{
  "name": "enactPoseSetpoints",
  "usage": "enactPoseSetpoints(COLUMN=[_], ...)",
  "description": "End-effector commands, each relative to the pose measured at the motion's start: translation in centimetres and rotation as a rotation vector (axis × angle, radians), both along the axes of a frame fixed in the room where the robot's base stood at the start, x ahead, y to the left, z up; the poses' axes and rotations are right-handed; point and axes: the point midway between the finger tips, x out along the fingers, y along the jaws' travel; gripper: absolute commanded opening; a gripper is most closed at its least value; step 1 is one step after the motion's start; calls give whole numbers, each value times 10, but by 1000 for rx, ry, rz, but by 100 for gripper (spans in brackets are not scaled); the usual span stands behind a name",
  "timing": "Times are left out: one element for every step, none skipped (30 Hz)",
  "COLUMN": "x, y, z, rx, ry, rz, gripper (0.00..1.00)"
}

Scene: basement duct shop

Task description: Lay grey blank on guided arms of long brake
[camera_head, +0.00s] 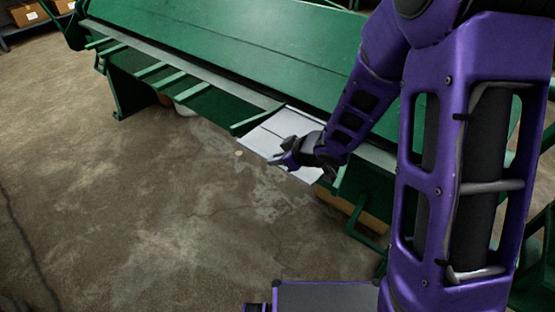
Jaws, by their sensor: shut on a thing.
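The grey blank (264,140) is a flat, light sheet at the front edge of the long brake (235,40), right of the middle. Its left part lies over or just above a green guided arm (249,122); I cannot tell whether it touches. My gripper (284,154) is shut on the blank near its front edge.
The concrete floor (130,210) in front of the brake is clear apart from a small pale round spot (239,153). Cardboard boxes (27,13) stand on a shelf at the far upper left. A green frame (365,222) reaches low at the brake's right.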

Motion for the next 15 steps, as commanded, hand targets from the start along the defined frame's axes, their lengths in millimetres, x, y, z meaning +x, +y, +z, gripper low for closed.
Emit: enactPoseSetpoints(x=[0, 0, 0, 0, 0, 0, 0, 0, 0, 0, 0, 0, 0, 0, 0], y=[0, 0, 0, 0, 0, 0, 0, 0, 0, 0, 0, 0, 0, 0, 0], z=[0, 0, -2, -2, -1, -1, -1, -1, -1, -1, -1, -1, -1, -1, -1], rx=[0, 0, 0, 0, 0, 0, 0, 0, 0, 0, 0, 0, 0, 0, 0], ry=[-2, -2, -1, 0, 0, 0, 0, 0, 0, 0, 0, 0, 0, 0, 0], rz=[0, 0, 1, 0, 0, 0, 0, 0, 0, 0, 0, 0, 0, 0, 0], gripper=[0, 0, 0, 21, 26, 33, 39, 44, 47, 47, 47, 47, 47, 47, 47])
